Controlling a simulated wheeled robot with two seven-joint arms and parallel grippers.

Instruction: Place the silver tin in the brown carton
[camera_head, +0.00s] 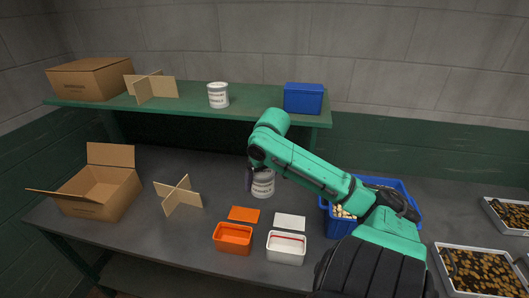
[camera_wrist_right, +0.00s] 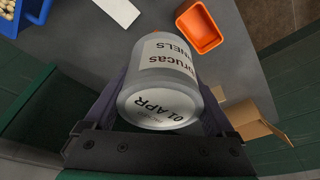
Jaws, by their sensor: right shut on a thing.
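The silver tin (camera_head: 263,186) has a white printed label and is held by my right gripper (camera_head: 249,179) above the dark table. In the right wrist view the tin (camera_wrist_right: 163,84) sits between the two fingers of the right gripper (camera_wrist_right: 160,110), which is shut on it. The open brown carton (camera_head: 100,191) stands on the table at the left with its flaps spread, well left of the tin. Part of the carton (camera_wrist_right: 253,121) shows at the right of the right wrist view. My left gripper is in neither view.
A cardboard divider (camera_head: 179,195) stands between carton and tin. In front are an orange tub (camera_head: 233,238), a white tub (camera_head: 286,247) and their lids. A blue crate (camera_head: 395,190) is right. A green shelf (camera_head: 185,104) behind holds a closed carton, another tin and a blue box.

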